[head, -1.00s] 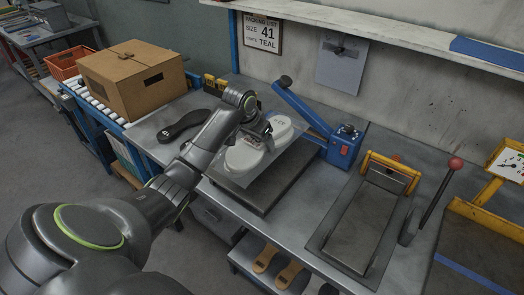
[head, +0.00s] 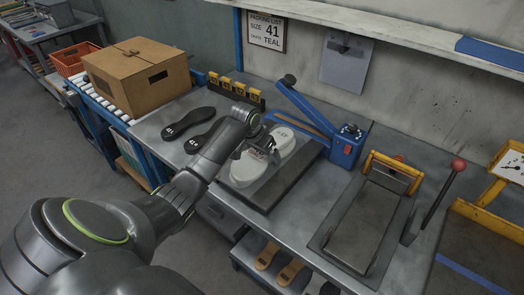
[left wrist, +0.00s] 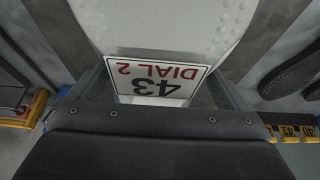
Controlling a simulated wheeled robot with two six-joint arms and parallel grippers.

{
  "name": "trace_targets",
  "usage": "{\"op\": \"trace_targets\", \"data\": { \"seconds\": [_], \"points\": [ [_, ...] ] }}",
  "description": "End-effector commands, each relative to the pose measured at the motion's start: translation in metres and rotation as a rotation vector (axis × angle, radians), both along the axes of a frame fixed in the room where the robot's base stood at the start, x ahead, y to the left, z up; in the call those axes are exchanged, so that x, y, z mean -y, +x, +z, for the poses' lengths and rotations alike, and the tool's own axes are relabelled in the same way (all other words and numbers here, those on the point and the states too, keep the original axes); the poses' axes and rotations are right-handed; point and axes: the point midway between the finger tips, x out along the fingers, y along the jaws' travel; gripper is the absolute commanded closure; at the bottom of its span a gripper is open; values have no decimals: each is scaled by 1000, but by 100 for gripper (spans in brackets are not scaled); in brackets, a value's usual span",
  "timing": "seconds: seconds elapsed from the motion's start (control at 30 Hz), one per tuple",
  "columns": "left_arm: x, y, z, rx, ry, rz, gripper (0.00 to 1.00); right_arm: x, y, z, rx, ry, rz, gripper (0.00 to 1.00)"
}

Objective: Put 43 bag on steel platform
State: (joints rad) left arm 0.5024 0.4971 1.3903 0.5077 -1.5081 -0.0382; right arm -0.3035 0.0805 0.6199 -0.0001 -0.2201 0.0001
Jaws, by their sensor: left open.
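The 43 bag (head: 246,172) holds two white soles and lies flat on the dark grey steel platform (head: 294,180) in front of the blue sealer. In the left wrist view, its white label (left wrist: 156,78) reads "43 DIAL 2" upside down, with white sole surface (left wrist: 165,25) behind it. My left gripper (head: 262,150) is open at the bag's near-left part, close above it, and hides some of it. In the wrist view the label shows between the fingers. I cannot tell whether the fingers touch the bag. My right gripper is not in view.
A blue sealer (head: 346,146) with a raised lever stands right behind the platform. Dark soles marked 41 (head: 187,122) lie left. A yellow-handled press (head: 365,225) stands right. A cardboard box (head: 138,76) sits on rollers at the left. A shelf (head: 380,32) hangs above.

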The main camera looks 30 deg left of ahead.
Motion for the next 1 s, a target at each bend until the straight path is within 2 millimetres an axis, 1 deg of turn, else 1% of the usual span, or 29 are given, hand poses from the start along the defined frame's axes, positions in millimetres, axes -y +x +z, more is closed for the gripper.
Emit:
{"op": "trace_targets", "data": {
  "seconds": [0.17,0.27,0.33,0.47,0.7,0.8,0.9,1.0],
  "points": [
    [0,0,2,1,0,0,3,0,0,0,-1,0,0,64],
    [-1,-2,7,4,1,0,3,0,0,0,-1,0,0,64],
    [-1,-5,15,3,1,0,3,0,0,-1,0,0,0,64],
    [-2,-13,35,5,3,-1,3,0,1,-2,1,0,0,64],
    [-4,-32,81,5,3,-1,3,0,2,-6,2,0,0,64],
    [-4,-38,96,4,2,0,3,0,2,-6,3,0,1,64],
    [-4,-42,105,2,2,1,3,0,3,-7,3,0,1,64],
    [-4,-45,110,1,0,0,3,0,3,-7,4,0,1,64]
  ]
}}
